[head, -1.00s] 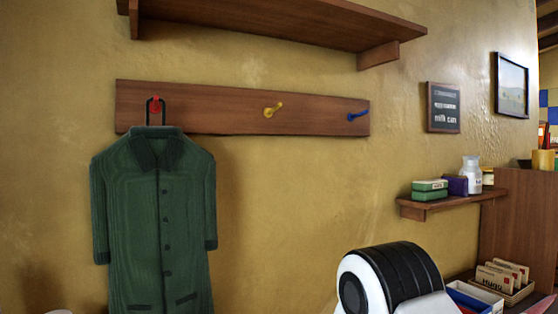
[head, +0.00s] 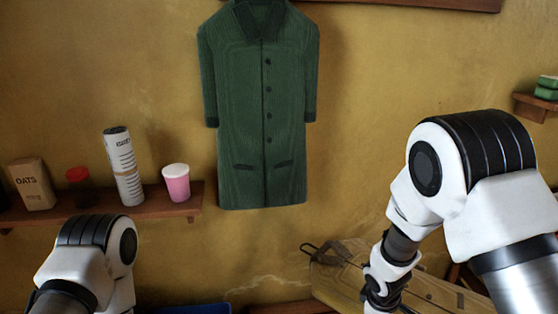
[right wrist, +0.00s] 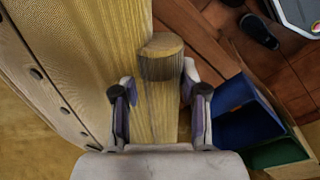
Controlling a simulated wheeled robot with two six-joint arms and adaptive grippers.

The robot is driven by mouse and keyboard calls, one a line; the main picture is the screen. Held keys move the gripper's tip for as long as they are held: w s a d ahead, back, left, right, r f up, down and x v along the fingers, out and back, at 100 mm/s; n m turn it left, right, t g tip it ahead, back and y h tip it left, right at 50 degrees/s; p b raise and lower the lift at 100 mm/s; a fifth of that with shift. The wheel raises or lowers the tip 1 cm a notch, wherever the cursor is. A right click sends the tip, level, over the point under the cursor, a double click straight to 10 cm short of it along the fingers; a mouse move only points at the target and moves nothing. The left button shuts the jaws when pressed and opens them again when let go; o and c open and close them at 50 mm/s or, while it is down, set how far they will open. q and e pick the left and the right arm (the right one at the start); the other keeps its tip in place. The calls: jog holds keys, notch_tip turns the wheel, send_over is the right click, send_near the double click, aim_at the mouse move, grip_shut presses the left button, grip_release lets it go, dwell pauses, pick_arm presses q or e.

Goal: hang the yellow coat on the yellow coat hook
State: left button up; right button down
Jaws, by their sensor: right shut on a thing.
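The yellow coat (head: 338,268) lies tilted at the lower right of the head view, with its dark hanger loop (head: 316,250) toward the left. My right arm hides part of it. In the right wrist view, the coat (right wrist: 55,65) shows dark buttons, and my right gripper (right wrist: 161,100) is shut on its sleeve part. The right fingertips are hidden in the head view. The yellow coat hook is outside both current views. Only my left arm's links show at the lower left, and the left gripper is out of view.
A green coat (head: 262,110) hangs below the wooden board (head: 450,3). A left shelf (head: 165,207) holds an oats package (head: 32,184), a red-lidded jar (head: 80,188), a tube (head: 123,165) and a pink cup (head: 176,183). Blue (right wrist: 245,112) and green bins (right wrist: 280,153) stand beside the gripper.

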pick_arm(q)
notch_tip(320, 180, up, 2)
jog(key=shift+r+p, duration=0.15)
jog(key=shift+p, duration=0.6)
pick_arm(e)
jog(key=a+r+m, duration=0.1)
jog(key=m, duration=0.2)
jog(key=a+r+m+g, duration=0.1)
jog(key=m, duration=0.2)
jog(key=a+r+m, duration=0.1)
jog(key=a+m, duration=0.1)
jog(key=m, duration=0.1)
jog(key=shift+r+m, duration=0.3)
jog(key=shift+d, duration=0.1)
